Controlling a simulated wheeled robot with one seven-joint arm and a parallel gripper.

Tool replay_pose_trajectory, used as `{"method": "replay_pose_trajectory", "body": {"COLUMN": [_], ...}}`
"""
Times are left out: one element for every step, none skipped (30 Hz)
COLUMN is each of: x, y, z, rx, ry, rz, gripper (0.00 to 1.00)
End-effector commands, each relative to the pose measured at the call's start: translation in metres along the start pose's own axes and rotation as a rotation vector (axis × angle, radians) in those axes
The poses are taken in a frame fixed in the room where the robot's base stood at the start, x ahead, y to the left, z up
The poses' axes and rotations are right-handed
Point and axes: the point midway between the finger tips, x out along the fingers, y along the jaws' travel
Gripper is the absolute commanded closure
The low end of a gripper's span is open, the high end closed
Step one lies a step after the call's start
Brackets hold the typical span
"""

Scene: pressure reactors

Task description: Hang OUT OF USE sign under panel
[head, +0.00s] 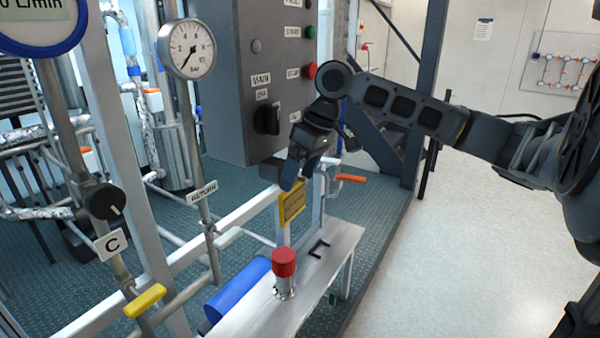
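The grey control panel (222,75) stands at the upper middle, with MAIN OFF, START and STOP labels on its face. A yellow sign (292,206) is upright below the panel's lower right part, in front of the white frame; its text is too small to read. My gripper (297,178) reaches in from the right and points down, with its blue fingers at the sign's top edge. One finger overlaps the sign in the view. I cannot tell whether the fingers grip it or whether it rests on something. Any hook under the panel is hidden.
A white bench (330,240) below carries a red-capped fitting (284,268) and a small black bracket (319,248). A blue cylinder (237,287) lies beside it. A valve with an orange handle (350,178) is just right of my gripper. Floor at the right is clear.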

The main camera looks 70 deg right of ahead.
Motion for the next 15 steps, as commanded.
{"method": "replay_pose_trajectory", "body": {"x": [0.0,0.0,0.0,0.0,0.0,0.0,0.0,0.0,0.0,-0.001,-0.002,-0.004,-0.007,-0.01,-0.015], "y": [0.0,0.0,0.0,0.0,0.0,0.0,0.0,0.0,0.0,0.0,0.0,0.0,0.0,0.0,0.001], "z": [0.0,0.0,0.0,0.0,0.0,0.0,0.0,0.0,0.0,0.0,0.0,0.0,0.0,-0.001,0.0], "rx": [0.0,0.0,0.0,0.0,0.0,0.0,0.0,0.0,0.0,0.0,0.0,0.0,0.0,0.0,0.0], "ry": [0.0,0.0,0.0,0.0,0.0,0.0,0.0,0.0,0.0,0.0,0.0,0.001,0.002,0.003,0.002], "rz": [0.0,0.0,0.0,0.0,0.0,0.0,0.0,0.0,0.0,0.0,0.0,0.0,0.0,0.001,0.002], "gripper": [0.07,0.04,0.0,0.0,0.0,0.0,0.0,0.0,0.0,0.0,0.0,0.0,0.0,0.0,0.0]}}
